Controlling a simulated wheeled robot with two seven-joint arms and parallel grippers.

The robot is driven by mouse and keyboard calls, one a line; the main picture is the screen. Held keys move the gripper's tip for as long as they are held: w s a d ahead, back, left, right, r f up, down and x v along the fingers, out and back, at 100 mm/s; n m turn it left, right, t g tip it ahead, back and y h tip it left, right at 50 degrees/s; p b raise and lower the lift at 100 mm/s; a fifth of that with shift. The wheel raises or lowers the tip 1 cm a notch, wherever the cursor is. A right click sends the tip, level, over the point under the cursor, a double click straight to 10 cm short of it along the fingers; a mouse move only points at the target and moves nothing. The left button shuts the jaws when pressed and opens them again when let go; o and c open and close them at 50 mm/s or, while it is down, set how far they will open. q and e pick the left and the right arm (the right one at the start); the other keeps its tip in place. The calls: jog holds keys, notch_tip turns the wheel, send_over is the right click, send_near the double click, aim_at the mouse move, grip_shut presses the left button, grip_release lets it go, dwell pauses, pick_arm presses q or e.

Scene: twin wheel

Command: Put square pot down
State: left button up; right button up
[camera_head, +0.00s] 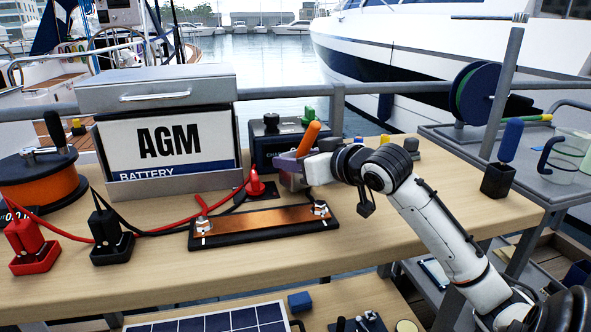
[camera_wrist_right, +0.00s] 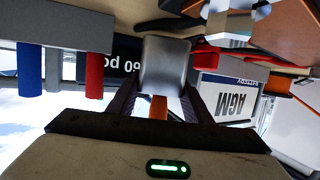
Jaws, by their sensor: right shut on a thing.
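The square pot (camera_wrist_right: 165,62) is a grey metal block shape with rounded corners. In the right wrist view, which is upside down, it sits between the two purple fingers of my right gripper (camera_wrist_right: 160,98). An orange handle (camera_head: 309,138) sticks up from it in the head view. There my right gripper (camera_head: 299,166) is shut on the pot, mostly hiding it, behind the copper bar and in front of a dark device. I cannot tell whether the pot's base touches the workbench (camera_head: 400,215). My left gripper is not in view.
The copper bar on its black base (camera_head: 265,220) lies in front of the pot. The dark device (camera_head: 265,145) is behind. A black holder (camera_head: 497,181) stands far right. Bench front right is clear.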

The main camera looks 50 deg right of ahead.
jog(key=shift+f, duration=0.6)
jog(key=shift+f, duration=0.1)
jog(key=o, duration=1.4)
jog(key=shift+f, duration=0.1)
